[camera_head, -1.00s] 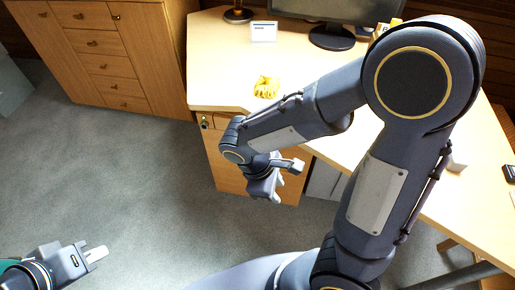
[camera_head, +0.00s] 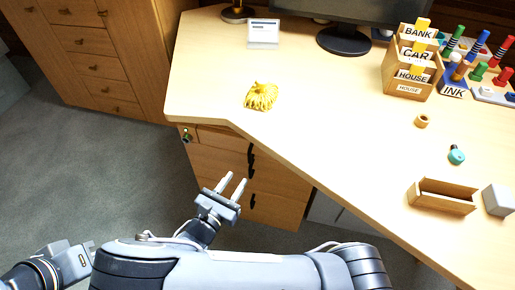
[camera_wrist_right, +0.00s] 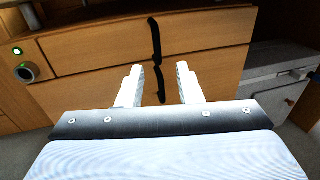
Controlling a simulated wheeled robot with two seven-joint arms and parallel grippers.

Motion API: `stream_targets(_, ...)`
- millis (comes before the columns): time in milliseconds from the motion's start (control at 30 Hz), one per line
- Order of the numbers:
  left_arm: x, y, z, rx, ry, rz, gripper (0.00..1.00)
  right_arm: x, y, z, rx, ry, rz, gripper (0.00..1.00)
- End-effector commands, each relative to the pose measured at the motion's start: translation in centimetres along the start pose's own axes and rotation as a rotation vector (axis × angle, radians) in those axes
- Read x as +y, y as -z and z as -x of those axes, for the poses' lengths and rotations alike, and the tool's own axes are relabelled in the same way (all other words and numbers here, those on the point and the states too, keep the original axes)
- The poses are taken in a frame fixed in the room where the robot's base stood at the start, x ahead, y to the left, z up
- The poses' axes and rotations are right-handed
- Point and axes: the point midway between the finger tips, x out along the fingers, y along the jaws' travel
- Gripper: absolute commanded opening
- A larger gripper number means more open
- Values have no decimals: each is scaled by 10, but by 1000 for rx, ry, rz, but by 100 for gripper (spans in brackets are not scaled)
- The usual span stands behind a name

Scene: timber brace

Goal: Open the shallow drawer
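A wooden drawer unit (camera_head: 275,208) stands under the desk, its drawers looking shut. Its upper drawer front, the shallow one (camera_wrist_right: 100,52), fills the top of the right wrist view, with a dark upright handle (camera_wrist_right: 155,40) at its middle. A lower drawer has a similar handle (camera_wrist_right: 161,85). My right gripper (camera_head: 232,178) is open and empty in front of the unit, its fingers pointing at the drawer fronts; in the right wrist view its fingertips (camera_wrist_right: 158,68) appear apart on either side of the handle line, not visibly touching it.
The desk (camera_head: 330,130) above holds a yellow crumpled thing (camera_head: 261,96), a monitor (camera_head: 344,40), a labelled wooden rack (camera_head: 410,75) and a small open box (camera_head: 443,196). A round lock (camera_wrist_right: 26,72) with a green light is left of the drawers. Floor at left is clear.

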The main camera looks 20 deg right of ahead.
Motion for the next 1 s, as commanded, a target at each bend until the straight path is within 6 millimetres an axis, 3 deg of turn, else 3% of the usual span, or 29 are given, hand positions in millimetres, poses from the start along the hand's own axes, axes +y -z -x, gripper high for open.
stream_targets(167,-1,-1,-2,1,0,0,0,3,2,-5,-18,-19,11,32)
stream_targets(600,-4,-5,-9,1,0,0,0,4,1,-68,-17,-15,11,32)
stream_targets(1000,-4,-5,-9,1,0,0,0,4,0,-77,-15,-17,10,31)
